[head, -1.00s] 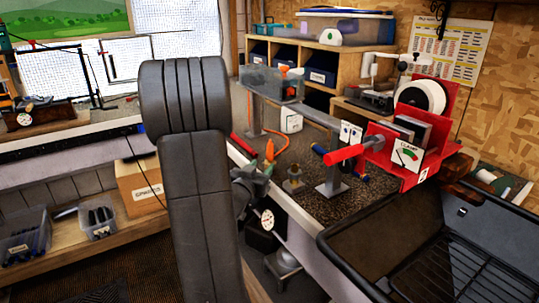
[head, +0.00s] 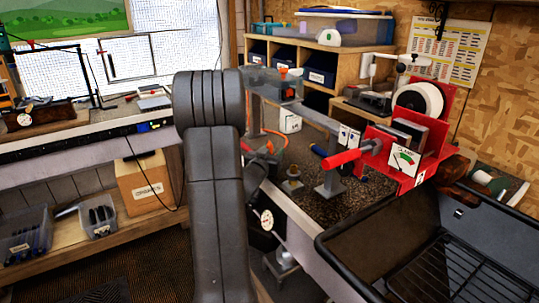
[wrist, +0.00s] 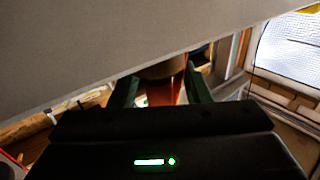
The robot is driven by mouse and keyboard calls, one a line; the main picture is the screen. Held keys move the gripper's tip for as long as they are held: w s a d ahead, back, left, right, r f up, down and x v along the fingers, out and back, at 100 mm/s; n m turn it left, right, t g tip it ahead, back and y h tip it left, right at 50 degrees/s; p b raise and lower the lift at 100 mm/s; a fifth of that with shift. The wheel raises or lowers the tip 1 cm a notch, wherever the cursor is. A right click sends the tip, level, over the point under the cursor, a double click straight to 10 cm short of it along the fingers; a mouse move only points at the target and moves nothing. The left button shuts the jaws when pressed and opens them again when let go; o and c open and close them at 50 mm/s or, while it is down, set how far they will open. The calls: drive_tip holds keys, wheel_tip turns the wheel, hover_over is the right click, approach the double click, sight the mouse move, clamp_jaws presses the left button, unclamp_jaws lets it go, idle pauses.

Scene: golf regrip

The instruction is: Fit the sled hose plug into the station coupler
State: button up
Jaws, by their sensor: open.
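My gripper (wrist: 160,92) is open in the wrist view, with one dark green finger on each side of an orange-red body (wrist: 178,90) with a brownish collar above it. This looks like the hose plug, but its tip is hidden. In the head view my arm hides most of the gripper at the bench's front edge. An orange hose (head: 283,134) curves over the bench just beyond. A brass fitting (head: 293,183), possibly the station coupler, stands upright on the bench to the right of the gripper.
A grey rail (head: 310,115) crosses the bench. A black open tray (head: 400,230) is at front right. A gauge (head: 267,219) hangs below the bench edge. A large grey surface (wrist: 110,45) fills the wrist view's top.

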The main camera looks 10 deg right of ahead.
clamp_jaws()
